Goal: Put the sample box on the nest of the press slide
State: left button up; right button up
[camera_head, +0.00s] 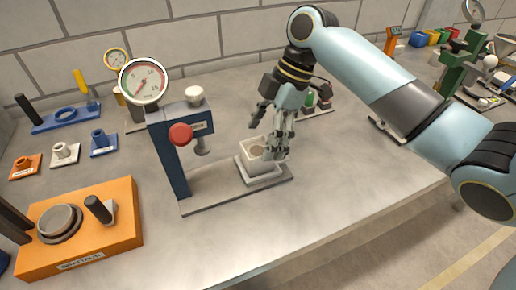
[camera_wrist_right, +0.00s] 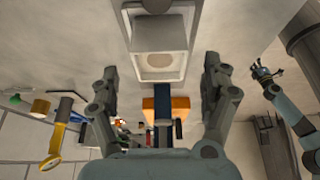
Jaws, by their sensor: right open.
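The sample box (camera_head: 252,150), white with a round tan patch inside, sits upright on the grey block of the nest (camera_head: 264,180). The nest is on the grey slide plate (camera_head: 215,201) of the blue press (camera_head: 172,160). My right gripper (camera_head: 279,150) is open at the box's right side, pointing down, its fingers partly hiding that side. In the right wrist view the box (camera_wrist_right: 160,65) lies ahead of my spread right gripper (camera_wrist_right: 162,82), with nothing between the fingertips. What seems to be my left gripper (camera_wrist_right: 265,73) is small at the right there; its fingers are unclear.
The press has a gauge (camera_head: 144,82) and red knob (camera_head: 180,134) left of the box. An orange fixture (camera_head: 120,225) stands front left, with small coloured blocks (camera_head: 65,153) behind it. A green press (camera_head: 459,65) is far right. The table front right is clear.

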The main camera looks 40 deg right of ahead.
jog(key=v, duration=0.7)
jog(key=shift+r+b, duration=0.3)
jog(key=shift+d, duration=0.15)
